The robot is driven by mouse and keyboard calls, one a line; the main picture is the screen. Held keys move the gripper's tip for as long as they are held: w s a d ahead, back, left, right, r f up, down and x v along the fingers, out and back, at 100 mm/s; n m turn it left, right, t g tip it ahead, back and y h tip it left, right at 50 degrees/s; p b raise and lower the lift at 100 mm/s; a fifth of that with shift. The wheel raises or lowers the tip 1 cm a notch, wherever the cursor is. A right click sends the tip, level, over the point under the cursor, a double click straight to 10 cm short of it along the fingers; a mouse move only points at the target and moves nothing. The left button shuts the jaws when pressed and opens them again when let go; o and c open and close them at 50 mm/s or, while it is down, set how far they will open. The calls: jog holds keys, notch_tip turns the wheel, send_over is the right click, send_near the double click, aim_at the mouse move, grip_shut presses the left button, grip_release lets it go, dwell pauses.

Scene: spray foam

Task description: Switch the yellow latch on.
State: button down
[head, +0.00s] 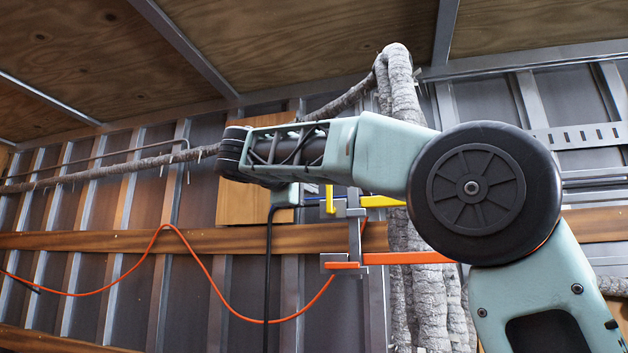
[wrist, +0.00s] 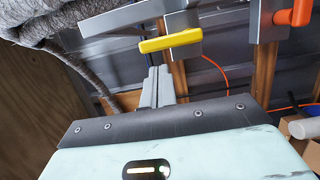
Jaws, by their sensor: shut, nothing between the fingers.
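The yellow latch (head: 330,199) shows in the head view as a short upright yellow bar on a grey bracket, left of a level yellow pipe. In the wrist view the yellow latch (wrist: 170,40) is a bar lying nearly level across a grey metal plate, just beyond my fingertips. My gripper (wrist: 158,72) is shut and empty, its tips pointing at the left half of the bar. A small gap seems to separate them, but I cannot tell whether they touch. In the head view my fingers are hard to make out.
An orange latch (head: 342,265) sits below the yellow one, in line with an orange pipe (head: 405,258). An orange cable (head: 215,288) hangs along the wall. Grey foam-covered pipes (head: 400,150) stand behind my arm. A wooden panel (head: 240,203) is left of the latches.

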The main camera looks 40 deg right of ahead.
jog(key=shift+s+d, duration=0.4)
jog(key=shift+s, duration=0.1)
